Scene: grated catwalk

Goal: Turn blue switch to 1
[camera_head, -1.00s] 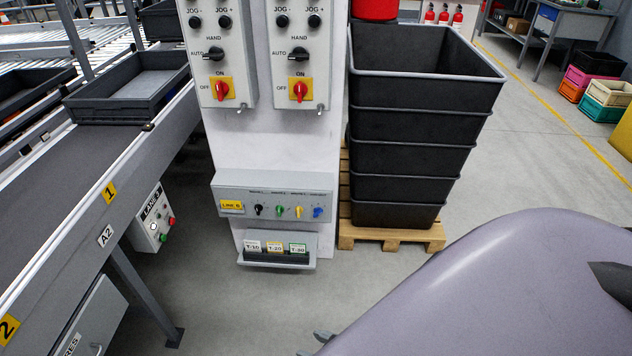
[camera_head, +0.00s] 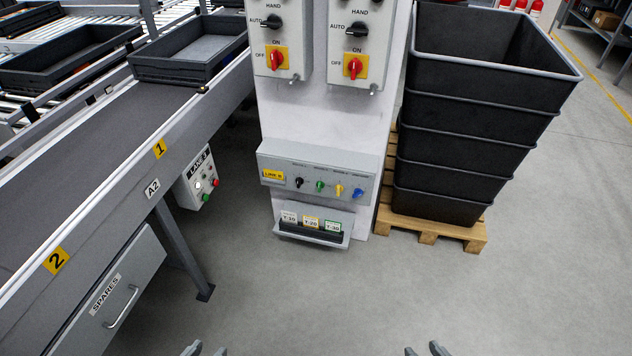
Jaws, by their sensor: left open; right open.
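The blue switch (camera_head: 358,193) is the rightmost of a row of coloured knobs on a grey panel (camera_head: 270,158) low on a white post. A black knob (camera_head: 299,183), a green knob (camera_head: 320,186) and a yellow knob (camera_head: 339,190) sit to its left. The blue switch's position and the small markings are too small to read. My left gripper (camera_head: 205,349) and my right gripper (camera_head: 425,350) show only as fingertips at the bottom edge. Both are open and empty, well in front of the panel and apart from it.
A card holder (camera_head: 310,233) juts out under the panel. Stacked black bins (camera_head: 452,150) on a wooden pallet (camera_head: 428,228) stand right of the post. A conveyor (camera_head: 100,150) with a spares drawer (camera_head: 118,295) runs along the left. The floor (camera_head: 300,300) before the panel is clear.

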